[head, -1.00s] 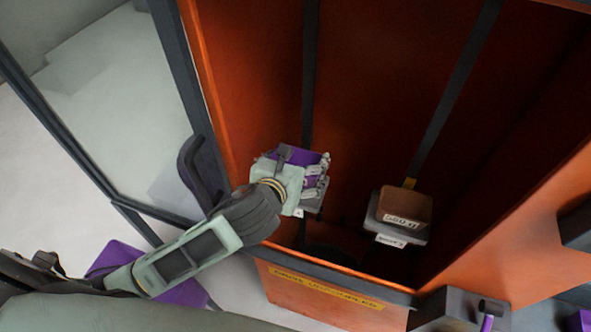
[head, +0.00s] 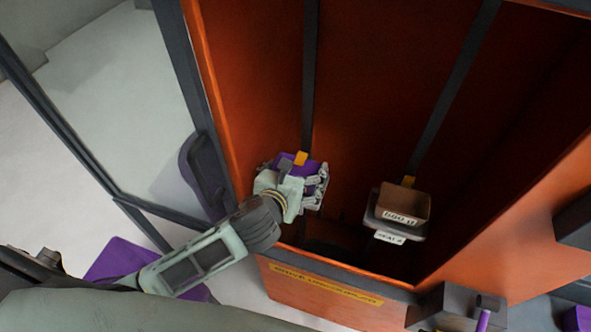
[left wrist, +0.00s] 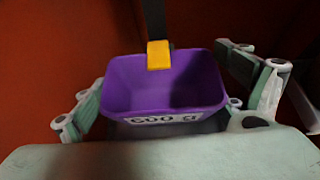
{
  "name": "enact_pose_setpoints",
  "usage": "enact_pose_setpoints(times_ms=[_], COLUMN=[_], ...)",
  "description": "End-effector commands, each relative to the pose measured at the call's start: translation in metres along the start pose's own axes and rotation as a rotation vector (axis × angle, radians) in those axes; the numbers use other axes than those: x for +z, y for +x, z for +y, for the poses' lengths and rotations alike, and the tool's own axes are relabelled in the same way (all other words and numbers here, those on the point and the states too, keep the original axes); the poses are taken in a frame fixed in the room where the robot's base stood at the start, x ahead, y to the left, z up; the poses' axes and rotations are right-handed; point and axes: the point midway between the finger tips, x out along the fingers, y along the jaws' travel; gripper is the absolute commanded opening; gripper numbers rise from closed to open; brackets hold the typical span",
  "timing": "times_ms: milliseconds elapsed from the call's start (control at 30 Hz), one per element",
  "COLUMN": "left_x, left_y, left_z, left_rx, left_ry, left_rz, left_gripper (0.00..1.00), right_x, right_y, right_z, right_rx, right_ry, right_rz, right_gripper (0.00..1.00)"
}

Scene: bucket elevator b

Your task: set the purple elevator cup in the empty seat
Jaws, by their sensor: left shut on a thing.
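The purple elevator cup (left wrist: 165,88) is between the fingers of my left gripper (left wrist: 170,95), which is shut on it inside the orange housing. The cup is open at the top, with a white label on its near side. A yellow tab (left wrist: 158,55) overlaps its far rim in the left wrist view. In the head view the cup (head: 290,160) is partly covered by my left gripper (head: 300,185), in front of the left dark strip. The seat under it is hidden, so I cannot tell whether the cup rests on it. My right gripper is not in view.
A brown cup (head: 405,203) sits on a grey seat (head: 385,226) on the right strip (head: 455,85). The orange housing walls (head: 235,110) stand close to my left arm. A dark front edge (head: 335,270) runs below, and a glass door (head: 110,110) stands at left.

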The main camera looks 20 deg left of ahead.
Motion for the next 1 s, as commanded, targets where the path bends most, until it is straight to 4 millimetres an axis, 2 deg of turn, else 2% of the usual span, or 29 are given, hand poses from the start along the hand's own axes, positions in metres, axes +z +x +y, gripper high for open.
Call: enact_pose_setpoints(times_ms=[33,100,133,200,533,700,867,1000], left_x=[-0.01,-0.012,-0.015,-0.016,-0.017,-0.003,-0.003,-0.001], left_y=[0.002,0.002,0.002,0.002,0.001,-0.005,-0.031,-0.059], left_z=[0.0,0.0,0.0,0.0,0.0,-0.001,0.0,-0.001], left_rx=[0.002,0.002,0.003,0.003,0.004,0.001,0.0,-0.001], left_ry=[0.005,0.005,0.005,0.006,0.009,0.004,0.007,0.006], left_rz=[0.02,0.023,0.029,0.032,0.035,0.029,0.024,0.021], left_gripper=[0.42,0.42,0.94,1.0,1.0,1.0,1.0,1.0], right_x=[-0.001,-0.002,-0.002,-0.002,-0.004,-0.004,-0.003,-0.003], right_y=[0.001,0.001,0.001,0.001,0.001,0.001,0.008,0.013], right_z=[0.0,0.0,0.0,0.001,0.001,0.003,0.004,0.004], right_rx=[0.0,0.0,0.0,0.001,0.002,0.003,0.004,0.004], right_ry=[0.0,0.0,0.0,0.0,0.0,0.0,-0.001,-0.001], right_rz=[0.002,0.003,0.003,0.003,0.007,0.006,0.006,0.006], right_gripper=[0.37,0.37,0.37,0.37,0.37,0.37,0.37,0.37])
